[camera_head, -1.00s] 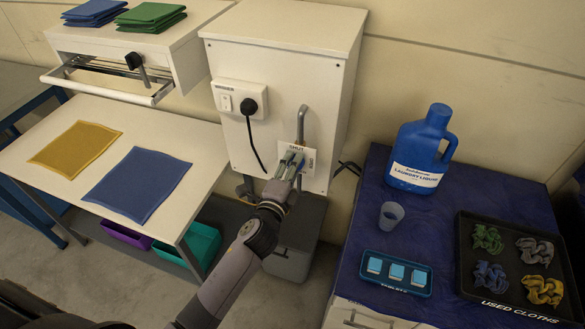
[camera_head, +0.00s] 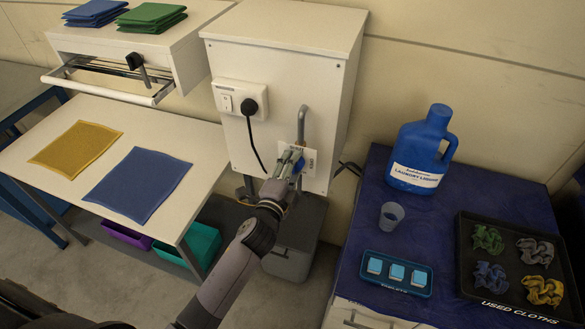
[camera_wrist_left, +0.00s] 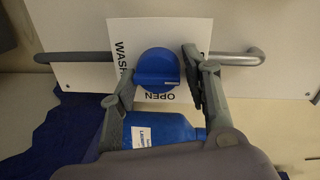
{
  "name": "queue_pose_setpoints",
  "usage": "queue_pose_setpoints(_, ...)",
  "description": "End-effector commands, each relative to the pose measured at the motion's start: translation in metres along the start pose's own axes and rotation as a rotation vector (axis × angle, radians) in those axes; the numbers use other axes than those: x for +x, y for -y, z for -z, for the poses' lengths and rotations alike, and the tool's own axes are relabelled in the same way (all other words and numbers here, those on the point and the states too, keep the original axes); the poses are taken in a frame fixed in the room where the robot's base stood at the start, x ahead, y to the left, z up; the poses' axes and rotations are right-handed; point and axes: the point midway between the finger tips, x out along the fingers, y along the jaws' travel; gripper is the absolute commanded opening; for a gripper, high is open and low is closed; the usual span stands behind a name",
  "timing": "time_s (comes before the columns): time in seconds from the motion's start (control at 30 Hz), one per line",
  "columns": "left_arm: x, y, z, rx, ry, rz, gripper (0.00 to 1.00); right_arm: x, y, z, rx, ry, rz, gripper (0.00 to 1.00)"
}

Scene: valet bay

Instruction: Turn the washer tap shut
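The washer tap has a round blue knob (camera_wrist_left: 157,66) with a raised bar that lies across the wrist picture. It sits on a white label plate (camera_wrist_left: 120,32) reading "OPEN" and part of "WASH". In the head view a little of the blue knob (camera_head: 299,166) shows behind the fingers. My left gripper (camera_head: 292,158) is at the tap, its fingers on either side of the knob. The fingers look open; I cannot tell whether either touches the knob. My right gripper is not in view.
A grey pipe (camera_head: 302,122) rises above the tap on the white cabinet (camera_head: 275,65). A socket with black plug (camera_head: 248,106) is to the left. A blue laundry bottle (camera_head: 422,148), cup (camera_head: 391,215) and cloth tray (camera_head: 463,270) stand on the right-hand table.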

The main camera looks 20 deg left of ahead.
Motion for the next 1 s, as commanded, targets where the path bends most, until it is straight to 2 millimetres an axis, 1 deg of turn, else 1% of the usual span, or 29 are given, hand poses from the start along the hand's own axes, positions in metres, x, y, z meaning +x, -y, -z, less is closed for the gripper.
queue_pose_setpoints(0.03, 0.000, 0.001, 0.000, 0.000, 0.000, 0.001, 0.48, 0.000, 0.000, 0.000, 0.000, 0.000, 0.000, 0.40)
queue_pose_setpoints(0.2, 0.000, -0.001, 0.000, 0.001, 0.000, -0.001, 0.59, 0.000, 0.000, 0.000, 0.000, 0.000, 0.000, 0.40)
queue_pose_setpoints(0.47, -0.001, -0.002, 0.000, 0.002, 0.000, -0.003, 0.59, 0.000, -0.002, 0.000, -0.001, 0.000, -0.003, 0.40)
queue_pose_setpoints(0.57, -0.005, -0.002, 0.000, 0.002, 0.000, -0.003, 0.59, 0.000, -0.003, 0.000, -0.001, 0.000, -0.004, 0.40)
queue_pose_setpoints(0.67, -0.017, -0.003, 0.000, 0.002, 0.000, -0.004, 0.59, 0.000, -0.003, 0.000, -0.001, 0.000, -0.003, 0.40)
queue_pose_setpoints(1.0, -0.086, -0.003, -0.001, 0.000, 0.002, -0.006, 0.59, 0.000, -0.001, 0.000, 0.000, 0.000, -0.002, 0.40)
